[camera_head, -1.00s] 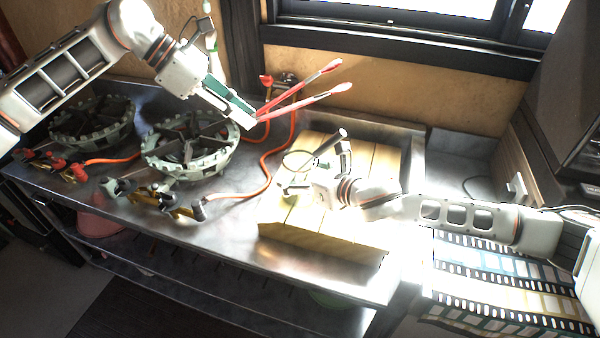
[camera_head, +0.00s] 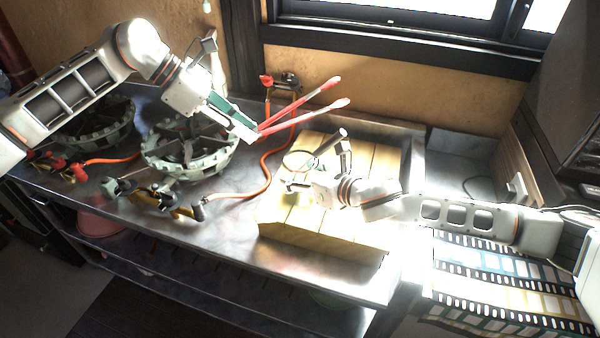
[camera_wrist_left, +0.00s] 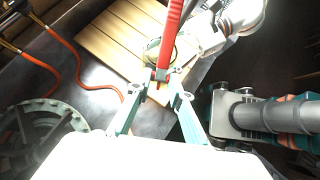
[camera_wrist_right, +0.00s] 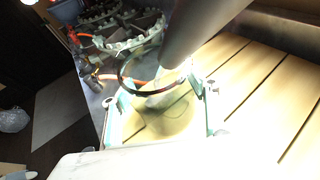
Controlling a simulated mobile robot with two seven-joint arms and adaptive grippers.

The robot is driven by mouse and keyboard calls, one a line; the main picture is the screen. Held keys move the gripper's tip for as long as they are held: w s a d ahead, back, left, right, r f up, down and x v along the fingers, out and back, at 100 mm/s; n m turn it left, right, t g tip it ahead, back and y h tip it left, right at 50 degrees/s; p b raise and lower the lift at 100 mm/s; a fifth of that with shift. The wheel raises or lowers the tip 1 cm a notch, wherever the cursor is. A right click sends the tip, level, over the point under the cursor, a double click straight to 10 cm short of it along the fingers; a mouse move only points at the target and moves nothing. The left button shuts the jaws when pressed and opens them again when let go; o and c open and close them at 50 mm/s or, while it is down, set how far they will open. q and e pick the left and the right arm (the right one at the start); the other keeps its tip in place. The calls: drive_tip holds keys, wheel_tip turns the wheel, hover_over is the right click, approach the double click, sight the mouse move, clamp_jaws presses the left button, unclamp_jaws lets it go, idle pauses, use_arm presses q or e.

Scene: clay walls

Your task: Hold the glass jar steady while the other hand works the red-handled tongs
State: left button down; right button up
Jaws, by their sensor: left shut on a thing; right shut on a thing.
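The red-handled tongs (camera_head: 300,122) point up and to the right, with their two arms spread apart. My left gripper (camera_head: 252,134) is shut on one end of them. The tongs (camera_wrist_left: 172,35) also run up from between the fingers (camera_wrist_left: 160,82) in the left wrist view. The glass jar (camera_head: 297,160) is clear and hard to see in the glare, low over the wooden boards. My right gripper (camera_head: 297,184) is shut on it. In the right wrist view the jar (camera_wrist_right: 158,118) is between the fingers, with its dark round rim upward. The tongs are above the jar, apart from it.
Slatted wooden boards (camera_head: 365,215) lie on the metal counter under the jar. Round burners (camera_head: 190,165) with orange hoses (camera_head: 262,180) stand at the left. A dark cylinder (camera_wrist_right: 195,25) crosses close above the jar. The window wall (camera_head: 400,85) closes the back.

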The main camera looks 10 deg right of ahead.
use_arm(q)
wheel_tip(320, 180, down, 8)
drive_tip(key=shift+f, duration=0.25)
drive_tip(key=c, duration=1.7)
unclamp_jaws()
drive_tip(key=v, duration=1.2)
